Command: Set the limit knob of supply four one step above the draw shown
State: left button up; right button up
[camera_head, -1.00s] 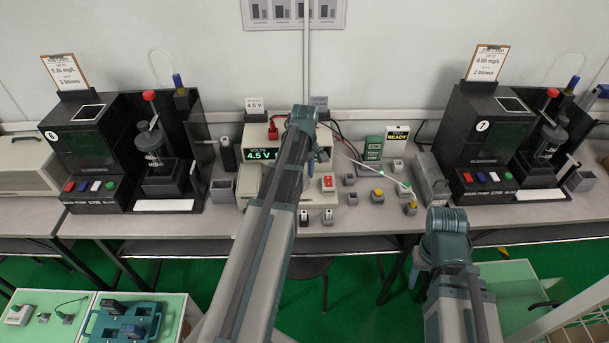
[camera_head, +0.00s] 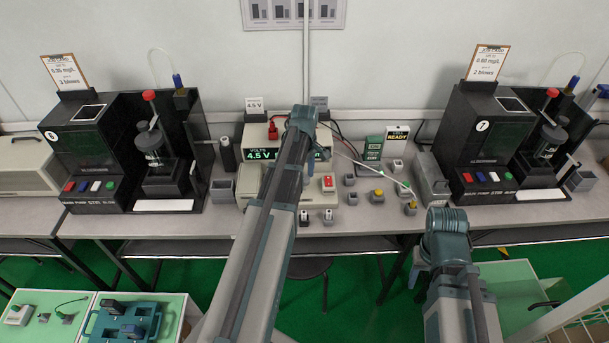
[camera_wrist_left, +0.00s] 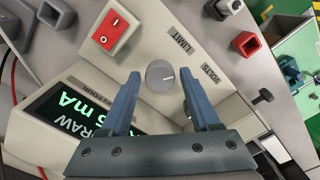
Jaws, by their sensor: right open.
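The supply (camera_head: 243,188) is a cream box on the bench, partly hidden behind my left arm in the head view. The left wrist view shows its sloped panel with a grey round limit knob (camera_wrist_left: 160,75) bearing a light pointer mark, near the word LIMIT. The green draw display (camera_wrist_left: 72,112) is cut off and partly covered; it ends in "5 mA", and the leading digits cannot be read. My left gripper (camera_wrist_left: 161,82) is open, its fingers on either side of the knob with gaps visible.
A red rocker switch (camera_wrist_left: 110,31) sits beside the knob. The upper meter (camera_head: 258,154) reads 4.5 V. Several small grey blocks stand right of the supply, some with yellow tops. Black testers (camera_head: 88,150) stand left and right (camera_head: 490,140). Bench front is mostly clear.

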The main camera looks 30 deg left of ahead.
aim_at(305, 178)
pick_arm(q)
jog(key=shift+o, duration=0.7)
jog(key=shift+r, duration=0.1)
notch_tip(305, 178, up, 14)
jog(key=p, duration=1.3)
jog(key=shift+p, duration=0.4)
jog(key=shift+f, duration=0.2)
jog(key=s+d+m, duration=0.5)
jog(key=d+m, duration=0.1)
jog(key=d, duration=0.4)
jog(key=s+d+m, duration=0.6)
jog(key=d+m, duration=0.1)
jog(key=d, duration=0.3)
jog(key=s+d+m+y, duration=0.1)
jog(key=s+d+m, duration=0.4)
jog(key=d, duration=0.5)
jog(key=shift+s+d+m, duration=0.2)
jog(key=shift+s+m, duration=0.2)
jog(key=shift+m, duration=0.5)
